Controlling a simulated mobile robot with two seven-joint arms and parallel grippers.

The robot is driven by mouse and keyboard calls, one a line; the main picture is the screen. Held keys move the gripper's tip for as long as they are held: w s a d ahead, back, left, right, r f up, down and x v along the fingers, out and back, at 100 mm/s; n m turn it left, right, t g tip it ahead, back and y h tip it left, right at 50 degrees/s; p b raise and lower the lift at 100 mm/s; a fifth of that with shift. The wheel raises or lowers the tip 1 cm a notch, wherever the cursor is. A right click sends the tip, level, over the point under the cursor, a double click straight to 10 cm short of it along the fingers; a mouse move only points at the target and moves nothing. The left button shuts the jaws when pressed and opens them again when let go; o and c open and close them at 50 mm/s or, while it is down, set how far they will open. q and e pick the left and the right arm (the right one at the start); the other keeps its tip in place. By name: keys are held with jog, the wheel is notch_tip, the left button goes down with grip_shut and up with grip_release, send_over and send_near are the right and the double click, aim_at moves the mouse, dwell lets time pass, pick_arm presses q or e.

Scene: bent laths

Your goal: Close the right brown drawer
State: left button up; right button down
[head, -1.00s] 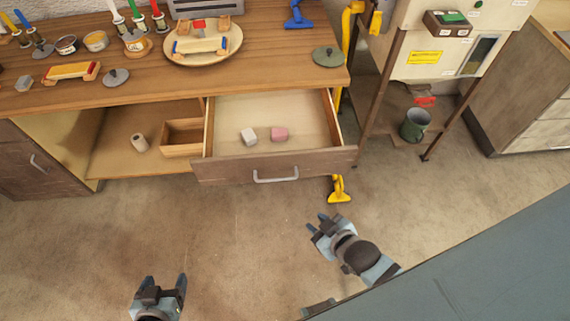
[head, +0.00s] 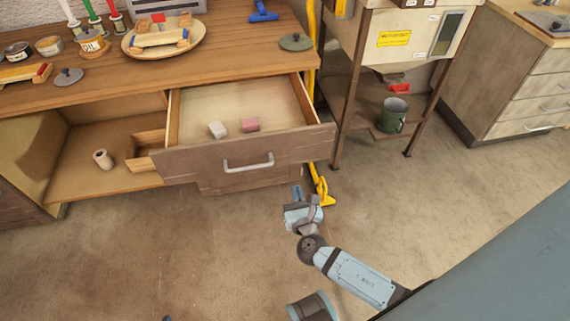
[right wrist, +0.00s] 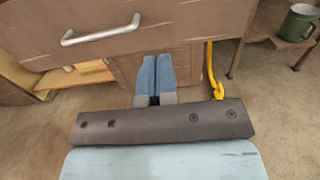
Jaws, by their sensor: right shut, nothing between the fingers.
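The right brown drawer (head: 205,158) stands pulled out of the workbench, with a silver bar handle (head: 248,163) on its front. My right gripper (head: 297,192) is shut and empty, in front of and below the drawer's right end. Its fingers (right wrist: 156,75) sit side by side in the right wrist view, apart from the handle. Of my left gripper, at most a dark tip shows at the bottom edge.
A yellow tool (head: 322,190) stands on the floor beside my right gripper. A metal-legged stand with a green mug (head: 393,115) is to the right. Left of the drawer is an open compartment with a wooden box (head: 146,150) and a beige cylinder (head: 103,159). The floor in front is clear.

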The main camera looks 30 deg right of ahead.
send_near(284, 150)
jog(key=b+x, duration=0.1)
jog(key=x, duration=0.5)
jog(key=shift+f, duration=0.1)
pick_arm(q)
jog(key=shift+w+d+f+b, duration=0.15)
jog(key=shift+f+b, duration=0.15)
jog(key=shift+b, duration=0.05)
pick_arm(e)
jog(key=shift+x, duration=0.8)
pick_arm(q)
jog(key=shift+f, duration=0.1)
pick_arm(e)
jog(key=shift+w, duration=0.1)
